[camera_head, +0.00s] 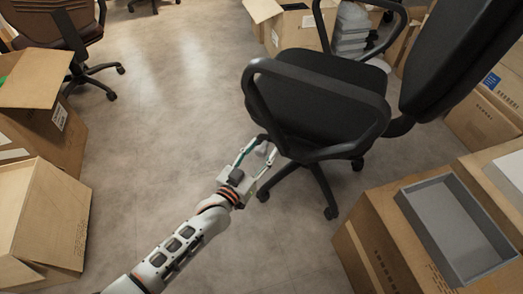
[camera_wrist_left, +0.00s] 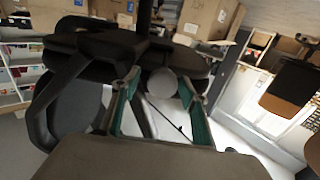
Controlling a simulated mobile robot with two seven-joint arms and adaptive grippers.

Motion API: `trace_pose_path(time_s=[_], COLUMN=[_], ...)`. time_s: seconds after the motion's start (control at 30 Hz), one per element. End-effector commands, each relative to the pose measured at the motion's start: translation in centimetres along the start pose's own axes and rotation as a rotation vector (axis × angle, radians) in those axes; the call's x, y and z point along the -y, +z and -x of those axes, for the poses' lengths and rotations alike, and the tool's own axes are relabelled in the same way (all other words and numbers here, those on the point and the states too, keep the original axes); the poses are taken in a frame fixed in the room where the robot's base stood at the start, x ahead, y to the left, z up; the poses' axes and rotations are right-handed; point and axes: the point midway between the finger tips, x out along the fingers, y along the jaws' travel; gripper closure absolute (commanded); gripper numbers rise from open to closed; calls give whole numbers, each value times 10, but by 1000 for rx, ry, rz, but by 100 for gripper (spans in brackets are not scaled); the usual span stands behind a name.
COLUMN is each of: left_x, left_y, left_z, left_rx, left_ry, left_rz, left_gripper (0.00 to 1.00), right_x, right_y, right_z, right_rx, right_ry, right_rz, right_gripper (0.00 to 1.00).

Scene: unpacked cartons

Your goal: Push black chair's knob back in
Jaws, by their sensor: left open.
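The black chair (camera_head: 300,100) stands at upper centre right in the head view, with armrest loops and a tilted backrest. Its dark underside (camera_wrist_left: 120,50) fills the upper middle of the wrist view. A pale grey round part, apparently the knob (camera_wrist_left: 162,83), shows below the seat there, between my fingers in the picture. My left gripper (camera_head: 258,152) is open at the near left edge of the seat, low beside the armrest. Its two green-sided fingers (camera_wrist_left: 160,100) stand apart in the wrist view. I cannot tell whether they touch the knob. My right gripper is out of view.
Open cartons (camera_head: 45,215) stand along the left, below a brown chair (camera_head: 50,25). A carton with a grey tray (camera_head: 410,205) stands at the lower right. More boxes are behind the black chair. The floor (camera_head: 150,120) at centre left is clear.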

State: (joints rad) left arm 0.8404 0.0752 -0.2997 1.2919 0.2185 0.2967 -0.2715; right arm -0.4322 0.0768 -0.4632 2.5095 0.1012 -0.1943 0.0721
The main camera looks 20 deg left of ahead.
Motion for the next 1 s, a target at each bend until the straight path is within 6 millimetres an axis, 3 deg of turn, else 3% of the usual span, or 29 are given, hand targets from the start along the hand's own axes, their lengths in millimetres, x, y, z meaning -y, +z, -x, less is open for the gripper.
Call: trace_pose_path(time_s=[0.17,0.5,0.7,1.0], left_x=[0,0,-1,-1], left_y=[2,1,1,0], left_z=[14,80,109,120], left_rx=[2,2,2,0], left_ry=[-1,1,1,1], left_rz=[0,-1,0,0], left_gripper=[56,56,56,56], right_x=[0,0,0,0], right_y=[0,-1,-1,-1], right_z=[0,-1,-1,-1], right_rx=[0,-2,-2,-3], right_ry=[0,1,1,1], right_rz=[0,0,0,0], right_gripper=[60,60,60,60])
